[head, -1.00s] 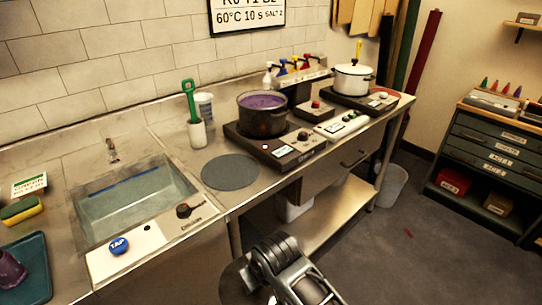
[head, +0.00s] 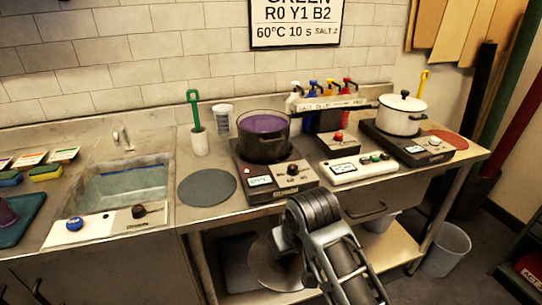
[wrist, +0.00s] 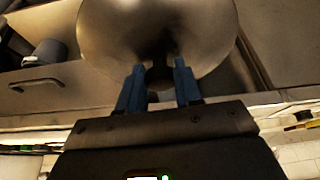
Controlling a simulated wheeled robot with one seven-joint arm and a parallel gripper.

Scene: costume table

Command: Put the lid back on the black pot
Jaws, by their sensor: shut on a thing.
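The black pot (head: 263,143) stands uncovered on the left hotplate (head: 275,182), with purple liquid (head: 263,123) inside. My gripper (wrist: 158,75) is shut on the dark knob of a round metal lid (wrist: 160,25) in the wrist view. In the head view the lid (head: 268,268) shows as a grey disc in front of the counter, below the worktop's front edge and apart from the pot. My arm covers part of it, and my fingers are hidden there.
A white pot (head: 401,115) with its own lid stands on the right hotplate (head: 408,146). A control box (head: 358,169) sits between the hotplates. A round grey mat (head: 207,187) lies left of the black pot. A beaker with a green-handled tool (head: 198,135) and a sink (head: 125,182) are further left.

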